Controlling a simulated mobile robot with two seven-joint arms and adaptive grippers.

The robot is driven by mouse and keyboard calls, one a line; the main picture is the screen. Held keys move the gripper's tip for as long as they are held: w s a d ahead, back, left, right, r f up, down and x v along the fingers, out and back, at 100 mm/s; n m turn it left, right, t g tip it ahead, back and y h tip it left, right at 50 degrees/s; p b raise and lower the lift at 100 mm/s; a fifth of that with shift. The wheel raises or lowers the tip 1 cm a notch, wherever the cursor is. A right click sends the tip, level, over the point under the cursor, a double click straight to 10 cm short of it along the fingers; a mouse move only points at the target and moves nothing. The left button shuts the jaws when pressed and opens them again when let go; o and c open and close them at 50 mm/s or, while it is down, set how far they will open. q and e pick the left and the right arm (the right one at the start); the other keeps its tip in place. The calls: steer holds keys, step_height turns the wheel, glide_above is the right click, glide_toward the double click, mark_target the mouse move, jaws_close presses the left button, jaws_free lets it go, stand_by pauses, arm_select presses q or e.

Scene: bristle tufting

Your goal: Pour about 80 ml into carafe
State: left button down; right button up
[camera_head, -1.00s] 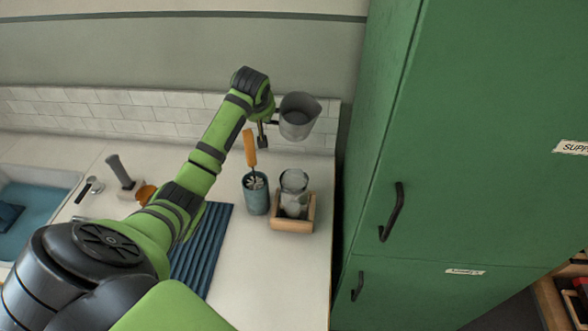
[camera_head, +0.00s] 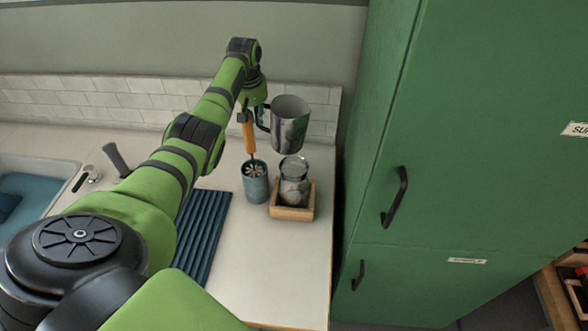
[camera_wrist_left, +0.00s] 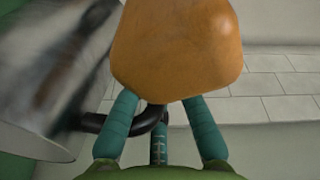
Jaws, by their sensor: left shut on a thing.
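A grey metal pitcher (camera_head: 290,128) is held in the air above and just behind the glass carafe. It looks close to upright, and its contents cannot be seen. My left gripper (camera_head: 262,114) is shut on the pitcher's dark handle, at its left side. In the left wrist view, the teal fingers (camera_wrist_left: 158,130) close around the black handle (camera_wrist_left: 105,122), and the blurred pitcher (camera_wrist_left: 50,75) fills the left side. The clear carafe (camera_head: 293,188) stands in a light wooden tray (camera_head: 291,213). Its liquid level cannot be told. My right gripper is not in view.
A ribbed blue mat (camera_head: 203,235), a sink (camera_head: 30,185) and a tall green cabinet (camera_head: 460,140) flank the counter.

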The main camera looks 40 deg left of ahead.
arm_select(q)
steer(key=a+b, duration=0.1)
steer(key=b, duration=0.1)
steer(key=shift+s+a+m+g+b, duration=0.3)
steer(key=shift+s+a+g+b, duration=0.05)
steer(key=shift+s+g, duration=0.05)
stand_by(1.4)
